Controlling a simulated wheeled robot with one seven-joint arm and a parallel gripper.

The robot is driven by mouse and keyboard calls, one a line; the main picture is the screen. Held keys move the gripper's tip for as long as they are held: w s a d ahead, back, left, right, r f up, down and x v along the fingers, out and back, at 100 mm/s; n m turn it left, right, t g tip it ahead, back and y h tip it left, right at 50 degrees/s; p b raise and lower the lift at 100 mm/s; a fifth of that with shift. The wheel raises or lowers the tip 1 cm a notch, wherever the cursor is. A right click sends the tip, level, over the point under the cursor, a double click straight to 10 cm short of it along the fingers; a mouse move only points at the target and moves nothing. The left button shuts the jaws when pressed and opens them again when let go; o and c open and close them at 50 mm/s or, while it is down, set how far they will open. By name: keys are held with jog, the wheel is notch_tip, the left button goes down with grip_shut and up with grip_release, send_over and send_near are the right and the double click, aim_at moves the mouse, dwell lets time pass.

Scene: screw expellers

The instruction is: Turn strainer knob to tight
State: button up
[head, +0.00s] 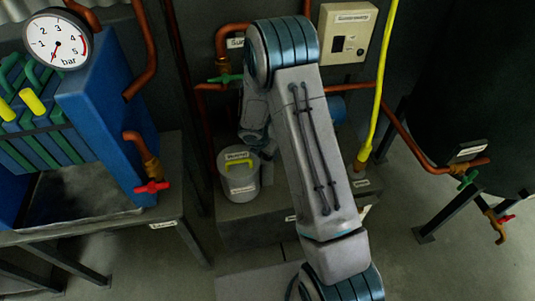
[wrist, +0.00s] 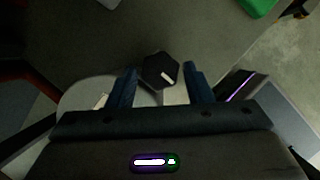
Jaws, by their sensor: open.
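In the wrist view a dark hexagonal knob (wrist: 158,68) with a short white mark shows between the fingertips of my gripper (wrist: 160,74). I take it for the strainer knob, though no label for it can be read. The white mark lies on a slant, toward the knob's lower right. The two blue fingers are apart, one on each side of the knob, with gaps showing. I cannot tell how far the fingertips reach down around it. In the head view my arm hides my gripper and the knob.
A grey lidded bucket (head: 239,190) with a yellow handle stands left of my arm. A blue press (head: 110,110) with a gauge (head: 58,41) is at left. A yellow hose (head: 378,100) and copper pipe (head: 405,138) run at right, near a dark tank (head: 480,70).

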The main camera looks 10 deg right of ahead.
jog(key=shift+w+d+f, duration=0.1)
jog(key=shift+f, duration=0.25)
jog(key=c, duration=0.7)
